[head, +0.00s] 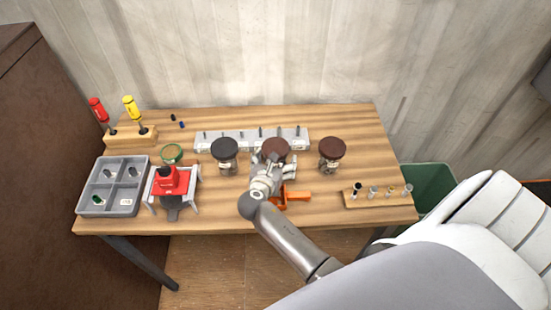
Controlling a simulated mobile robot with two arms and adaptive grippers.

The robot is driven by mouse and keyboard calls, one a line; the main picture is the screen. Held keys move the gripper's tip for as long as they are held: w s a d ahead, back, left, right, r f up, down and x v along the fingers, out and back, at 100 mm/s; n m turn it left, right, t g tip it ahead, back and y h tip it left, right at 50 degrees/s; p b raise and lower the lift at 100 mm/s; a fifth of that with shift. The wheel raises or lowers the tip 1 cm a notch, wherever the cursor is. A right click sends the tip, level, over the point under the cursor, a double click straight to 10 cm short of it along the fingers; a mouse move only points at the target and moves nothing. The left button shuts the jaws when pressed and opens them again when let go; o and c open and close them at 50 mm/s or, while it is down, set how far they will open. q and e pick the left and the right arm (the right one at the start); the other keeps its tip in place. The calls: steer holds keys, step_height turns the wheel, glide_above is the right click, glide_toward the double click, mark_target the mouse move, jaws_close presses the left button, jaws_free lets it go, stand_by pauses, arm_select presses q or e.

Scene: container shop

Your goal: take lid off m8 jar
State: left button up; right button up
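Three jars stand in a row on the wooden table: one with a black lid (225,148) at the left, one with a brown lid (275,147) in the middle, and one with a brown lid (332,147) at the right. Their labels are too small to read, so I cannot tell which is the M8 jar. My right gripper (269,160) is at the middle jar, its fingers at the near side of the lid. It hides most of that jar's body. I cannot tell if the fingers touch or grip it. My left gripper is not in view.
An orange tool (294,196) lies just right of my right gripper. A grey rack (208,143) stands behind the jars. A small wooden holder (378,201) sits front right.

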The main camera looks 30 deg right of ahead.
mark_target(282, 154)
steer(key=shift+w+d+f, duration=0.1)
steer(key=shift+c, duration=0.4)
steer(key=c, duration=1.7)
steer(key=shift+o, duration=0.2)
steer(key=shift+r, duration=0.25)
steer(key=shift+r, duration=0.6)
steer(key=s+r, duration=0.1)
steer(key=r, duration=0.1)
steer(key=s+r, duration=0.2)
steer(key=r, duration=0.1)
steer(key=s+a+r, duration=0.1)
steer(key=s+r, duration=0.1)
steer(key=shift+a+r, duration=0.1)
steer(key=shift+r, duration=0.1)
steer(key=s+a+r+b, duration=0.2)
steer(key=s+r, duration=0.2)
steer(key=s, duration=0.4)
steer(key=w+a+r+n+t+y+b, duration=0.1)
steer(key=a+n+t+y+b, duration=0.1)
steer(key=a+b, duration=0.5)
steer(key=a+n+y, duration=0.1)
steer(key=a+n, duration=0.1)
steer(key=a, duration=0.1)
steer(key=shift+w+a+t+y, duration=0.25)
steer(key=shift+w+t+y, duration=0.05)
steer(key=shift+t, duration=0.1)
